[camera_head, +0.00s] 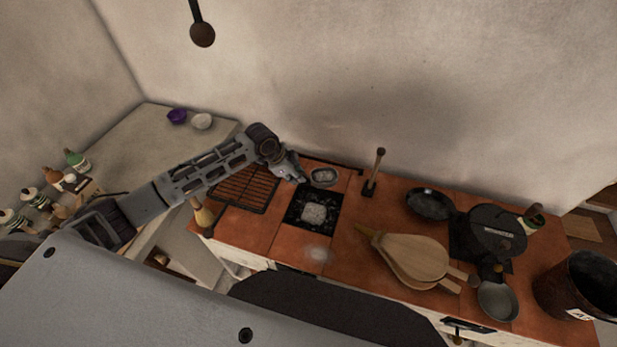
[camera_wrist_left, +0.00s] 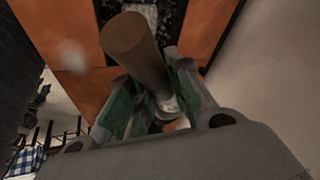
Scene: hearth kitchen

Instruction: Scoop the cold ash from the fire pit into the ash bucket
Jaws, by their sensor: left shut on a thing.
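The fire pit (camera_head: 329,204) is a black square opening in the orange tiled counter, with a pale grey heap of ash (camera_head: 313,214) in its middle. Part of the pit shows at the top of the left wrist view (camera_wrist_left: 172,20). My left gripper (camera_head: 299,175) is above the pit's back left edge, shut on a tool with a thick brown handle (camera_wrist_left: 134,46) and a pale metal collar. A small oval metal pan (camera_head: 322,177) with grey matter in it shows beside the fingertips; I cannot tell whether it joins the handle. The dark ash bucket (camera_head: 562,291), partly labelled, stands at the far right. My right gripper is out of view.
A black grate (camera_head: 245,190) lies left of the pit. Wooden bellows (camera_head: 415,257), dark pans (camera_head: 430,203) and a small metal pan (camera_head: 497,300) lie between pit and bucket. A pale smudge (camera_head: 319,254) is in front of the pit.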

